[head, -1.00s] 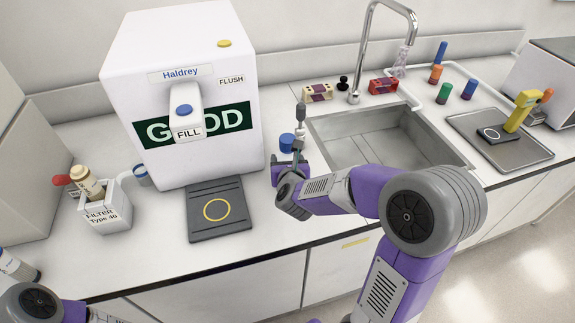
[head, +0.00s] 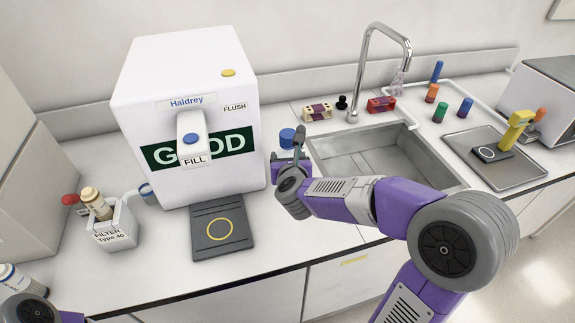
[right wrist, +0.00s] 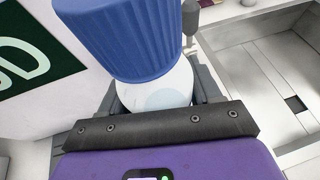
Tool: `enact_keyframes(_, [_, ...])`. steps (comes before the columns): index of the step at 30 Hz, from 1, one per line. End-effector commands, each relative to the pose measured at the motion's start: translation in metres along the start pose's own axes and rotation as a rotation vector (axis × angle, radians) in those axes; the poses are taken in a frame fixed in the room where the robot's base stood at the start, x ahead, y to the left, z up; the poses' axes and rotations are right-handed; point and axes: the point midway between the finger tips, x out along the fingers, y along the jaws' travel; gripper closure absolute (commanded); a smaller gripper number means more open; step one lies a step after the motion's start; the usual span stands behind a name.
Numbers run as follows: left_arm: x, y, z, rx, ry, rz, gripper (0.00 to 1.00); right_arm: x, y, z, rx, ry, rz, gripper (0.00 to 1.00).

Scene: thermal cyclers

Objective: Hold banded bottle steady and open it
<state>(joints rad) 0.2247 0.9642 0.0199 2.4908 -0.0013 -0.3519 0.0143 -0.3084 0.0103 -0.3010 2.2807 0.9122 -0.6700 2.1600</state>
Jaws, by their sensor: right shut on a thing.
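A bottle with a ribbed blue cap (right wrist: 122,38) and a pale, translucent body (right wrist: 160,88) is in my right gripper (right wrist: 158,98). The cap is still on, and I see no band on the part of the body that shows. In the head view the blue cap (head: 288,138) shows just beyond my right gripper (head: 290,160), between the white dispenser and the sink. The gripper hides the lower bottle. Part of my left arm shows at the lower left; its gripper is out of view. A white bottle with a dark band (head: 14,278) is partly cut off there.
The white Haldrey dispenser (head: 183,75) stands left of my right gripper, with a dark pad (head: 222,238) in front. A filter holder (head: 115,228) stands further left. The sink (head: 360,150) is at right, with small racks (head: 317,112) behind. Bare counter (head: 150,285) lies at the front left.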

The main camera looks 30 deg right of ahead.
Motion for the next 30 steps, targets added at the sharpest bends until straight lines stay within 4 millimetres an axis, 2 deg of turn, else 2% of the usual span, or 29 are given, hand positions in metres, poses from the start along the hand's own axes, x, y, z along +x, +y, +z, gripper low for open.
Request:
enact_keyframes(3, [-0.0042, 0.0015, 0.0002, 0.0, 0.0, 0.0, 0.32, -0.0034, 0.0002, 0.0086, 0.001, -0.001, 0.0, 0.7])
enact_keyframes(11, [-0.0035, 0.0012, 0.0002, 0.0, 0.0, 0.0, 0.32, -0.0034, 0.0002, 0.0085, -0.001, 0.0, 0.0, 0.7])
enact_keyframes(12, [-0.0035, 0.0012, 0.0002, 0.0, 0.0, 0.0, 0.32, -0.0034, 0.0002, 0.0084, -0.001, 0.0, 0.0, 0.43])
enact_keyframes(21, [-0.0035, 0.0012, 0.0002, 0.0, 0.0, 0.0, 0.32, -0.0034, 0.0001, 0.0083, 0.0, 0.0, 0.0, 0.89])
enact_keyframes(22, [-0.0035, 0.0012, 0.0002, 0.0, 0.0, 0.0, 0.32, -0.0034, 0.0002, 0.0083, 0.0, 0.0, 0.0, 0.92])
enact_keyframes(30, [-0.0036, 0.0013, 0.0001, 0.0, 0.0, 0.0, 0.32, -0.0034, 0.0001, 0.0083, 0.0, 0.0, 0.0, 0.92])
